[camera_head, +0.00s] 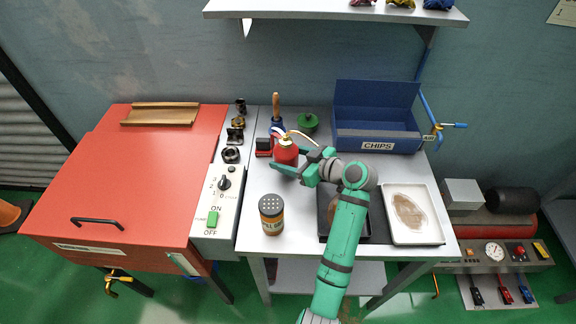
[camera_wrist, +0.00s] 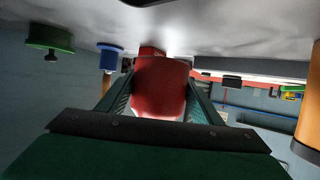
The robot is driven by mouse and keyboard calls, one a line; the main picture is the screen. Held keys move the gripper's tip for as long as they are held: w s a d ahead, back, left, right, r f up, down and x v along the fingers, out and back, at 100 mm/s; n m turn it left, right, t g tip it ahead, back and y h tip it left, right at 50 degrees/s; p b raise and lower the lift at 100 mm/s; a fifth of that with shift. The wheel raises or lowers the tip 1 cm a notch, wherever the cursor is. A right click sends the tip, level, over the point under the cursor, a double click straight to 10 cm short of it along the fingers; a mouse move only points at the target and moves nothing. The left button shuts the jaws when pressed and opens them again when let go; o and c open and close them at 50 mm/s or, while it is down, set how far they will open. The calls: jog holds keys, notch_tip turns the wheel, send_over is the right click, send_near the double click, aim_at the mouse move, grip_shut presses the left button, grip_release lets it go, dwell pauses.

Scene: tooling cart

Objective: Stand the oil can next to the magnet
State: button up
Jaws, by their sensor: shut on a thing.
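The red oil can (camera_head: 285,154), with its pale neck and thin spout, is upright between the fingers of my gripper (camera_head: 290,166). The gripper is shut on the can's body, and the wrist view shows the red can (camera_wrist: 160,88) between both fingers. A small red and black block (camera_head: 264,147), which looks like the magnet, stands just left of the can. In the wrist view, which is upside down, a bit of red (camera_wrist: 150,51) shows behind the can. I cannot tell whether the can's base touches the cart top.
A blue-based tool with a wooden handle (camera_head: 276,112) and a green knobbed piece (camera_head: 308,124) stand behind. A shaker jar (camera_head: 271,215) is in front. The blue CHIPS bin (camera_head: 376,134) and a white tray (camera_head: 429,234) are to the right. A red cabinet (camera_head: 140,185) is left.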

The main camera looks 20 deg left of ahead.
jog(key=shift+f, duration=1.85)
jog(key=shift+f, duration=0.1)
jog(key=o, duration=1.3)
jog(key=shift+o, duration=0.2)
jog(key=shift+d+r, duration=0.2)
jog(key=shift+d, duration=0.05)
jog(key=v, duration=1.1)
jog(key=shift+s+d+r, duration=0.15)
jog(key=shift+s+d, duration=0.05)
jog(key=shift+s, duration=0.05)
